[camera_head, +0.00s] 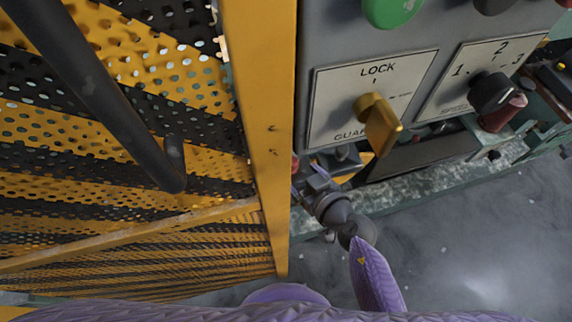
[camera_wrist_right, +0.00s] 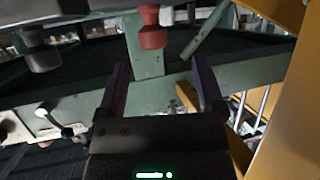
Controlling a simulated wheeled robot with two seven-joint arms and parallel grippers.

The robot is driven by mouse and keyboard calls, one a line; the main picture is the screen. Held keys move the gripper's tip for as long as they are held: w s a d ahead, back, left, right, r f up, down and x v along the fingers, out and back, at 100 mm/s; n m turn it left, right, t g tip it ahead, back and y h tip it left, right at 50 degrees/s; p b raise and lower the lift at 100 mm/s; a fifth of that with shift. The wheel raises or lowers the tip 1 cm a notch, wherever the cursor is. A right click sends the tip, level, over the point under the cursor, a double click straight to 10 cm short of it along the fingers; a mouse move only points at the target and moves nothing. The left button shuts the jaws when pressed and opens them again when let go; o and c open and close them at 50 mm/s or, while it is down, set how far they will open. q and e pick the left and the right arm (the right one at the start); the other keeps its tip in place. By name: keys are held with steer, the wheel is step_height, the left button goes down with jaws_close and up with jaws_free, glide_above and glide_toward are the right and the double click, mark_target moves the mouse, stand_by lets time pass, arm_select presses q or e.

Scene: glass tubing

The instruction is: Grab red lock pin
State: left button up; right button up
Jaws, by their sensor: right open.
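The red lock pin (camera_wrist_right: 152,28) shows at the top middle of the right wrist view, hanging by a green upright. In the head view, a small bit of red (camera_head: 295,165) shows beside the yellow post; most of it is hidden. My right gripper (camera_head: 304,174) is below the control panel there, close to that red bit. In the wrist view my right gripper (camera_wrist_right: 160,66) is open, with nothing between its two dark fingers. The pin appears beyond the fingertips, roughly in line with the gap, and apart from them. My left gripper is not in view.
A yellow post (camera_head: 262,120) and a striped perforated guard (camera_head: 130,130) stand left of my right arm. A grey panel (camera_head: 450,30) with a yellow lock key (camera_head: 380,122) and black selector knob (camera_head: 491,92) overhangs the gripper. Another reddish part (camera_head: 503,113) sits farther right. Grey floor (camera_head: 470,230) is clear.

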mark_target(296, 167)
steer(key=b+x, duration=0.1)
steer(key=x, duration=0.1)
steer(key=b+x, duration=0.1)
steer(key=x, duration=0.1)
steer(key=d+f+b+x, duration=0.1)
steer(key=b+x, duration=0.1)
steer(key=shift+w+a, duration=0.1)
steer(key=shift+w+a+r, duration=0.1)
steer(key=shift+r, duration=0.2)
steer(key=c, duration=0.5)
jaws_close()
